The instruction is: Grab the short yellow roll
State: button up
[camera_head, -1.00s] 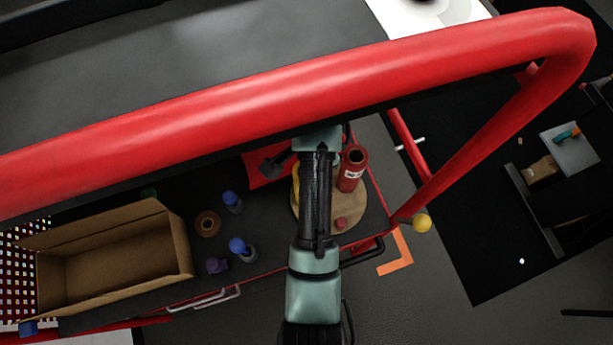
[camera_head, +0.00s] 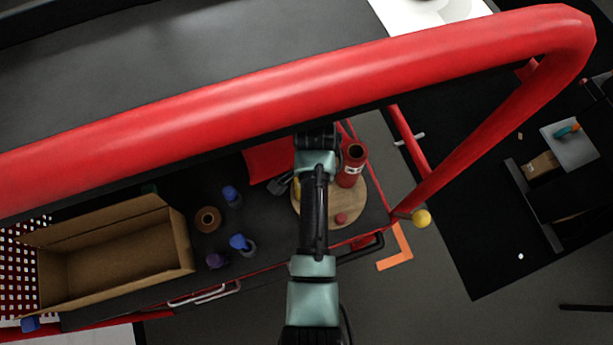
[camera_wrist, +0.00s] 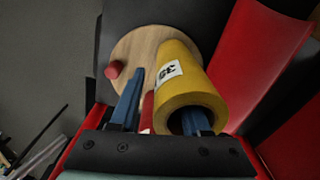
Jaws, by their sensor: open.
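The yellow roll (camera_wrist: 190,85), hollow with a white label, stands on a round wooden board (camera_wrist: 138,44) in the wrist view. In the head view only a sliver of yellow (camera_head: 297,188) shows beside my arm. My gripper (camera_wrist: 163,98) is open. Its left blue finger is left of the roll.
A red roll (camera_head: 352,168) and a small red piece (camera_head: 341,218) share the board. Left of it are blue-capped bottles (camera_head: 231,196), a brown roll (camera_head: 208,219) and an open cardboard box (camera_head: 110,262). The thick red rail (camera_head: 300,80) crosses above the cart.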

grip_shut()
dwell(1.3)
